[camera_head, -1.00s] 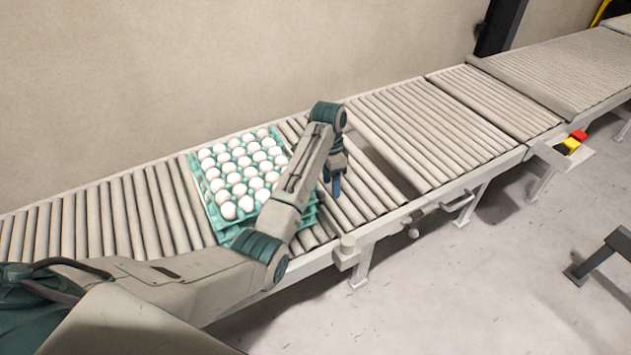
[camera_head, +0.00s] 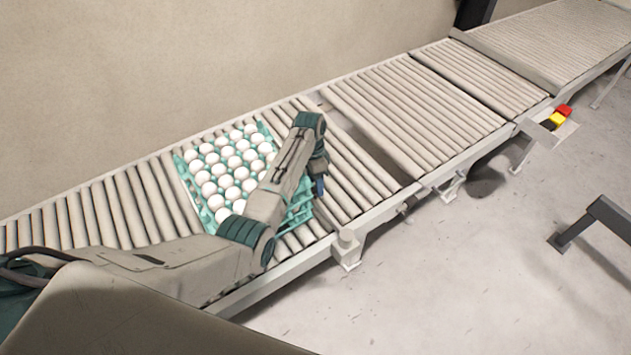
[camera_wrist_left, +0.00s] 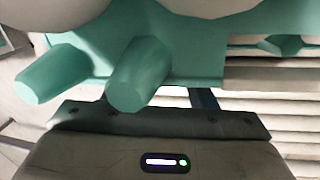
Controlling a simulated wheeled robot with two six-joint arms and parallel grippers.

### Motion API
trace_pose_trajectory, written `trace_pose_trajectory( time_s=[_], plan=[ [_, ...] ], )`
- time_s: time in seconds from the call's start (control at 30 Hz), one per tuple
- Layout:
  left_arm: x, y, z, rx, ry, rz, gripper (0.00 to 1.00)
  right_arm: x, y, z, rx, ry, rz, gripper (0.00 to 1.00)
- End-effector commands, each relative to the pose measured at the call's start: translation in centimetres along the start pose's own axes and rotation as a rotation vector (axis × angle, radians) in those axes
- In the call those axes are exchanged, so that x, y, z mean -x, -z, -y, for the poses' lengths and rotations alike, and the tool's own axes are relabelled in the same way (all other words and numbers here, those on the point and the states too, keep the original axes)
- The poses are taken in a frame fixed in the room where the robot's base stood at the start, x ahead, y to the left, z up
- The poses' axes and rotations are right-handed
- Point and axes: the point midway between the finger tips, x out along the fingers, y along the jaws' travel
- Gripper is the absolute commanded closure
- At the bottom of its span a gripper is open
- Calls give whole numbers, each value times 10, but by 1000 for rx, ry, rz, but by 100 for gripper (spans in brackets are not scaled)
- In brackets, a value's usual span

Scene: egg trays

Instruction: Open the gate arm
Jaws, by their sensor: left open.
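My left gripper (camera_head: 319,187) points down over the rollers, just right of the egg tray, open, with its fingers small and partly hidden by my wrist. In the left wrist view the teal tray's edge (camera_wrist_left: 205,60) and its blunt pegs fill the area close in front of my gripper; I cannot tell whether they touch. The gate arm cannot be picked out for certain. My right gripper is not in view.
The teal stack of trays (camera_head: 300,213) holds several white eggs on the roller conveyor (camera_head: 125,208). A gap (camera_head: 372,143) parts two roller sections. Red and yellow buttons (camera_head: 560,114) sit on a bracket at the right. The floor (camera_head: 450,290) in front is mostly clear.

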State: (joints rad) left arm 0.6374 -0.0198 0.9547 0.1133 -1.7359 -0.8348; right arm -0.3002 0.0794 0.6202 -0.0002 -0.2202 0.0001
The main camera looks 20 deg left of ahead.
Motion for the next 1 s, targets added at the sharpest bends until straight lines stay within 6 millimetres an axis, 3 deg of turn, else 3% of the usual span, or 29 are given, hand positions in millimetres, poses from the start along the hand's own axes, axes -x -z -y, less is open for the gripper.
trace_pose_trajectory(
  time_s=[0.2, 0.43, 0.47, 0.7, 1.0],
  plan=[
    [-14, 0, -1, 0, -1, 1, 48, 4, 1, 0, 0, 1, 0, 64],
    [-15, 0, 0, 0, 0, 0, 48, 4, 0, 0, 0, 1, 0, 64],
    [-15, 0, 0, 0, 0, 0, 50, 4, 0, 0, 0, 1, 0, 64],
    [-15, 0, 0, 0, 1, 0, 98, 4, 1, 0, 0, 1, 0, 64],
    [-16, 2, 4, -7, 1, 1, 100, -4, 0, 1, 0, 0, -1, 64]
  ],
)
